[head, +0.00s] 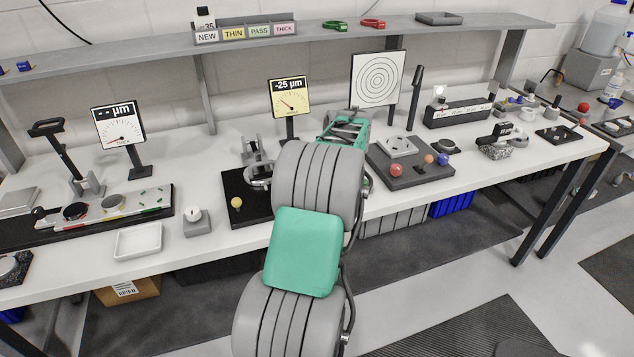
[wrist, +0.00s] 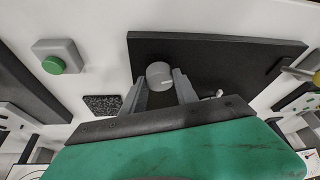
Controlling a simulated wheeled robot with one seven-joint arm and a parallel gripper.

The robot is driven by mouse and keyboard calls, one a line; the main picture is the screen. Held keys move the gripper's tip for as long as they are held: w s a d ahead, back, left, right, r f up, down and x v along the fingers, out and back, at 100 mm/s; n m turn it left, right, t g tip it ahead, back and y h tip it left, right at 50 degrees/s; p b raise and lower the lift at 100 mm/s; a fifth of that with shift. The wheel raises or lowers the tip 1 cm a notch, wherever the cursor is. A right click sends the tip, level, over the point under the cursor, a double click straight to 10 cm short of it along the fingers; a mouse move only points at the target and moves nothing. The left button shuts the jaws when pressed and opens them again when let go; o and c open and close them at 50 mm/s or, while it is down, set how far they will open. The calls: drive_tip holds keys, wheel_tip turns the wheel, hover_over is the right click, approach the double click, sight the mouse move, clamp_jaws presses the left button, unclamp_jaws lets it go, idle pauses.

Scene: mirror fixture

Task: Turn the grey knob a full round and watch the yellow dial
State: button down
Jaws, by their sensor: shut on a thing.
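The grey knob (wrist: 160,74) shows in the wrist view as a short round cylinder in front of the black plate (wrist: 215,50). My gripper (wrist: 160,80) is shut on it, with one finger at each side. In the head view my arm hides the knob and the fingertips. The yellow dial (head: 289,98) stands upright on a black post behind my arm. Its display reads -25 µm and its needle points to the upper left.
A white dial (head: 119,126) reading "-- µm" stands at the left. A target board (head: 377,80) stands behind my gripper. A dark plate (head: 418,178) with coloured balls lies to the right. A shelf (head: 340,33) runs above the bench.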

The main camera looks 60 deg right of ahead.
drive_tip(key=shift+n, duration=0.7)
drive_tip(key=shift+y, duration=0.3)
drive_tip(key=c, duration=0.9)
unclamp_jaws()
drive_tip(key=shift+c, duration=0.2)
drive_tip(key=d+v, duration=0.1)
drive_tip(key=v, duration=0.6)
drive_tip(key=shift+s+a+r, duration=0.25)
drive_tip(key=shift+a+r, duration=0.05)
drive_tip(key=shift+a, duration=0.15)
